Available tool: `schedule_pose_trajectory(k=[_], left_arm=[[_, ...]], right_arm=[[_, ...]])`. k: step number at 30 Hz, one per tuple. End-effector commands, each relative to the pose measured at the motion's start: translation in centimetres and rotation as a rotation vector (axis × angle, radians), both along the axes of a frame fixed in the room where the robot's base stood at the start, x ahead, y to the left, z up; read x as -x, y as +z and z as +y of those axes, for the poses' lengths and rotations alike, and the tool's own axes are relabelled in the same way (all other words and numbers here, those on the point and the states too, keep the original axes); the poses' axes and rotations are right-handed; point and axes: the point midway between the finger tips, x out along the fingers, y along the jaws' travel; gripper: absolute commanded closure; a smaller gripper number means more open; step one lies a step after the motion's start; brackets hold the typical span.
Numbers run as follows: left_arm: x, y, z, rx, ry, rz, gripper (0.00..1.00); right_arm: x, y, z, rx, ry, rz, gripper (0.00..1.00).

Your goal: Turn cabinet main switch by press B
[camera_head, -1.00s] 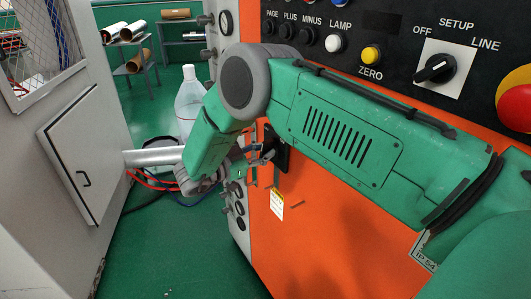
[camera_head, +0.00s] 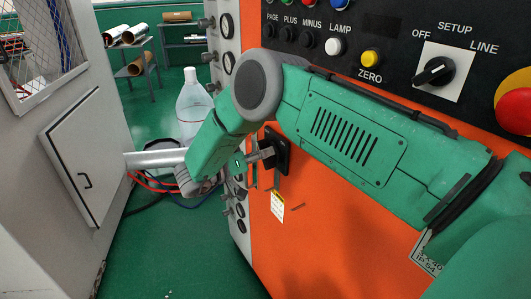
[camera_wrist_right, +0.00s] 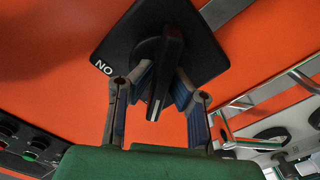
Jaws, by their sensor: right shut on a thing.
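The cabinet main switch has a black square plate (camera_head: 283,150) on the orange cabinet front, partly hidden behind my right gripper (camera_head: 262,154). In the right wrist view, its black plate (camera_wrist_right: 128,40) carries a white "ON" marking that appears inverted. The black switch handle (camera_wrist_right: 172,60) stands out from the plate, pointing down and slightly left in that view. My right gripper (camera_wrist_right: 160,88) has one finger on each side of the handle and is shut on it. My left gripper is not in view.
A control panel with coloured buttons (camera_head: 371,57), a rotary selector (camera_head: 435,71) and a red emergency button (camera_head: 515,110) lies above my right arm. A grey cabinet (camera_head: 85,160) stands at the left. Green floor is open between cabinets.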

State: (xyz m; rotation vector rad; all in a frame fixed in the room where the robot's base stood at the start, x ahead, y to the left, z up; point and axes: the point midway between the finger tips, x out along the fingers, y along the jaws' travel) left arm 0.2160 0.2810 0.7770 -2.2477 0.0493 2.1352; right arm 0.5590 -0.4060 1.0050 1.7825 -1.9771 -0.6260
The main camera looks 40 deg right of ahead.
Motion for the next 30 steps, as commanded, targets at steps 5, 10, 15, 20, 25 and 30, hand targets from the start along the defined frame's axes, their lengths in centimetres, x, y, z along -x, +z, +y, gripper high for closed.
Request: schedule_pose_trajectory(k=[5, 10, 15, 20, 25, 30], left_arm=[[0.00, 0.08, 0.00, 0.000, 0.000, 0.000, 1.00], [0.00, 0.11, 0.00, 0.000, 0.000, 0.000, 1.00], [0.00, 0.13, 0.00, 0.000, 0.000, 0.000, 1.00], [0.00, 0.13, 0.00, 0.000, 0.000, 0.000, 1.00], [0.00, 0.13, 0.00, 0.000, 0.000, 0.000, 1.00], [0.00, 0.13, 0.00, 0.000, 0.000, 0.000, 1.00]], right_arm=[[-0.32, 0.19, -0.01, -0.009, 0.005, 0.089, 1.00], [-0.40, 0.20, -0.02, -0.015, 0.006, 0.146, 1.00], [-0.45, 0.20, -0.03, -0.018, 0.006, 0.173, 1.00], [-0.47, 0.21, -0.02, -0.017, 0.007, 0.180, 1.00], [-0.48, 0.21, -0.02, -0.017, 0.007, 0.180, 1.00], [-0.46, 0.19, -0.02, -0.017, 0.007, 0.180, 0.68]])
